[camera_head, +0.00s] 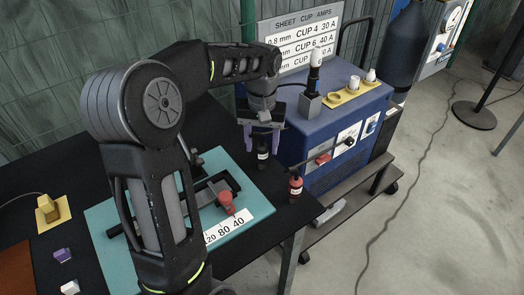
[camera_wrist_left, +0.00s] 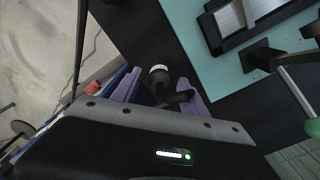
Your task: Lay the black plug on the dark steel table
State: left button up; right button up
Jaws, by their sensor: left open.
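The black plug (camera_head: 263,156) has a pale band and is upright by the right part of the dark steel table (camera_head: 225,125). My left gripper (camera_head: 262,142) points down over it, with its purple fingers apart on either side of its upper part. In the left wrist view the plug (camera_wrist_left: 159,77) shows between the open fingers (camera_wrist_left: 157,84), with a gap on each side. Whether its lower end touches the table is hard to tell. My right gripper is not in view.
A red-and-black plug (camera_head: 295,186) stands near the table's right edge. A teal mat (camera_head: 105,225) with a clamp-like tool and a number strip (camera_head: 224,228) lies left of the plug. A blue machine (camera_head: 290,140) stands close on the right. My left arm hides part of the mat.

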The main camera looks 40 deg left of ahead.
pick_arm(q)
notch_tip(320, 180, up, 9)
jog(key=shift+f, duration=0.1)
dwell(1.0)
